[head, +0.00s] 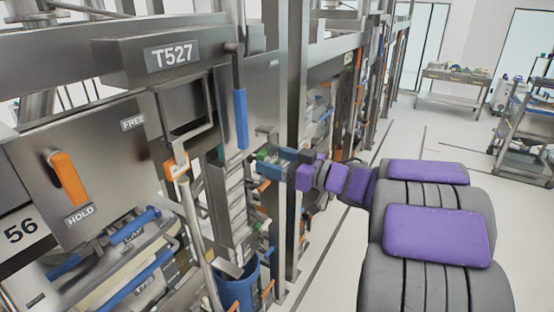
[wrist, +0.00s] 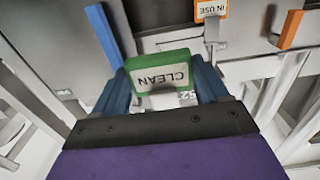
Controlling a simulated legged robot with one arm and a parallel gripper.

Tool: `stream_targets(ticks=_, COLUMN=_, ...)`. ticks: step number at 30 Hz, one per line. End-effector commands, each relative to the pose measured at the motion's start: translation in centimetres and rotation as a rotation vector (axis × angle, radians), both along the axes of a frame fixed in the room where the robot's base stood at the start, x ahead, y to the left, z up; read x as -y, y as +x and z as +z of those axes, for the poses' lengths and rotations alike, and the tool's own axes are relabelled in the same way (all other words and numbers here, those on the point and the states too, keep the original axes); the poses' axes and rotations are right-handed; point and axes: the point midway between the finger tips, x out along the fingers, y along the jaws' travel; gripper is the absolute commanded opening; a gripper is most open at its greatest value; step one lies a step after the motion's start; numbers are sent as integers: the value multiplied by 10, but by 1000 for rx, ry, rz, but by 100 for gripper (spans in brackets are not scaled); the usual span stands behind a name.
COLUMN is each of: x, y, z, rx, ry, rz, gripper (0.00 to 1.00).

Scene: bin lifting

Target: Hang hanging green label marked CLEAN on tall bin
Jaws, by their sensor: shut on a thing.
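The green label marked CLEAN (wrist: 160,64) sits between the blue fingers of my gripper (wrist: 162,88) in the wrist view, its lettering upside down. My gripper is shut on it. In the head view my gripper (head: 277,161) is beside the steel rack, and only a small green patch of the label (head: 262,154) shows at its tip. A blue bin (head: 238,290) stands low in the rack, below and left of my gripper. I cannot tell whether it is the tall bin. The label is held well above this bin, apart from it.
A steel frame marked T527 (head: 171,54) fills the left, with an orange handle (head: 70,178) and a blue handle (head: 241,118). An orange IN USE tag (wrist: 212,9) hangs beyond my gripper. Open floor (head: 440,145) and carts lie to the right.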

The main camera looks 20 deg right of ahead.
Motion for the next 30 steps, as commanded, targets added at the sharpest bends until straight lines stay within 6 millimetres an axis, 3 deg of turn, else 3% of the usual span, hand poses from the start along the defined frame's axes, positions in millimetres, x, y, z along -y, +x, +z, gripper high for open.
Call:
stream_targets(ticks=18, x=35, y=-36, z=0, rx=-1, ry=4, rz=-4, gripper=29)
stream_targets(ticks=30, x=36, y=-53, z=1, rx=1, ry=-4, rz=0, gripper=29)
